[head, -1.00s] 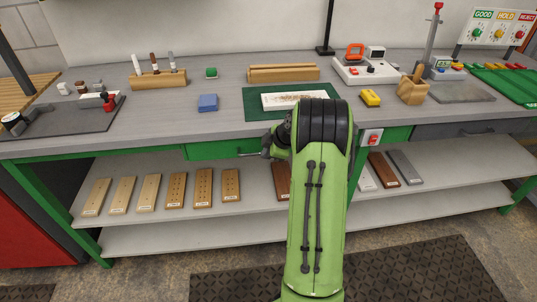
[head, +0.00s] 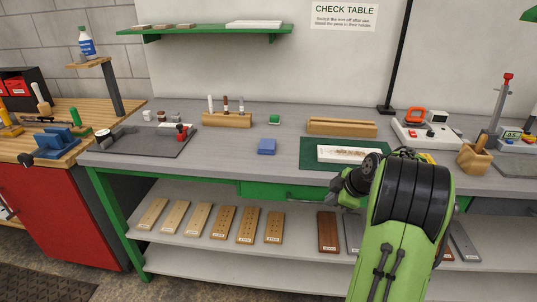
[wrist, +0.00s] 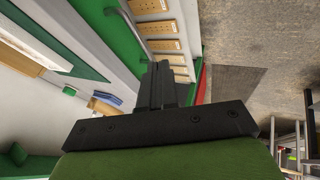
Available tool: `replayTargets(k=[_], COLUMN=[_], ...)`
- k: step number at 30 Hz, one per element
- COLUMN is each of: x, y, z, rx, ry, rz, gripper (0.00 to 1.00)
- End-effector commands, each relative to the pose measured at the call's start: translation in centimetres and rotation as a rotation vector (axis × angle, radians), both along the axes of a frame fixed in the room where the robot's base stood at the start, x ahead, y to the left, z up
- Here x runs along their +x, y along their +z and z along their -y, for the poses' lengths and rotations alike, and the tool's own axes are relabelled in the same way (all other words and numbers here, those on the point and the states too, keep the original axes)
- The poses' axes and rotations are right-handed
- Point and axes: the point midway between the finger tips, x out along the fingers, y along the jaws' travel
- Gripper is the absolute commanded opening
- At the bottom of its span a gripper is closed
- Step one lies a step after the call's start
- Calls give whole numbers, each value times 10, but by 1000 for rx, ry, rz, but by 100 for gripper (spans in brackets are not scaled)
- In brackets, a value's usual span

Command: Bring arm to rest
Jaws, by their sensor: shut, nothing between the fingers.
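My gripper (wrist: 160,84) shows in the wrist view with its two dark fingers together and nothing between them. In the head view my bent green arm stands in front of the bench at the right, its dark wrist near the bench's front edge. The gripper's fingertips are hard to make out there. A white board with brown markings (head: 352,154) lies on a green mat (head: 313,163) on the bench, just behind my arm and apart from it.
Several boards lie on the lower shelf (head: 300,250). A red cabinet (head: 60,215) stands left. Floor shows at lower left.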

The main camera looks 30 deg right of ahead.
Motion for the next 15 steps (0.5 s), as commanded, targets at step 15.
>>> replayTargets(k=[15], x=[-61], y=[159], z=[-201], rx=[181], ry=[-327], rz=[-90], gripper=[0])
